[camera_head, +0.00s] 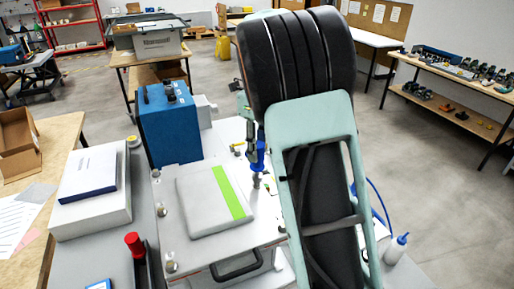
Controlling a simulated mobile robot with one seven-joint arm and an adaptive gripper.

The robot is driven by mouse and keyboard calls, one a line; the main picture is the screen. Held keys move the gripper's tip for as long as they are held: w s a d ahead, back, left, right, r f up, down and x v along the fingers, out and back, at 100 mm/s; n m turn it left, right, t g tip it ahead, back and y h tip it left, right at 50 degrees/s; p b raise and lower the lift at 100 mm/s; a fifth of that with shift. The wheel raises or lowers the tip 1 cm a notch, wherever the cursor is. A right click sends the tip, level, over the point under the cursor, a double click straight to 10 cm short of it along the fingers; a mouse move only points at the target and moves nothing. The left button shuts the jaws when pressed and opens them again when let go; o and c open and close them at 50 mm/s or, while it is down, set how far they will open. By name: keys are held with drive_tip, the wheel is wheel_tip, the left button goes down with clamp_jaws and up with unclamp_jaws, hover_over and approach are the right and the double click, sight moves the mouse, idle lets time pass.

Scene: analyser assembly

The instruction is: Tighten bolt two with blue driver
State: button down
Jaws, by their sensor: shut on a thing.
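My gripper (251,140) is partly hidden behind my own arm. It is shut on the blue driver (258,157), which points downward over the white analyser plate (170,212). A grey shaft or socket shows below the blue part, close to the plate. I cannot tell whether its tip touches a bolt. Bolt-like posts stand at the plate's left edge (161,212) and front left corner (171,267). Which one is bolt two cannot be told. A grey cover with a green stripe (207,205) lies on the plate.
A blue box (169,125) stands behind the plate. A white squeeze bottle (396,248) stands at the right. My arm blocks the view of the plate's right side.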

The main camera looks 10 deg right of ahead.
drive_tip(key=shift+f+b, duration=0.45)
drive_tip(key=shift+f, duration=0.45)
drive_tip(key=c, duration=2.2)
unclamp_jaws()
clamp_jaws()
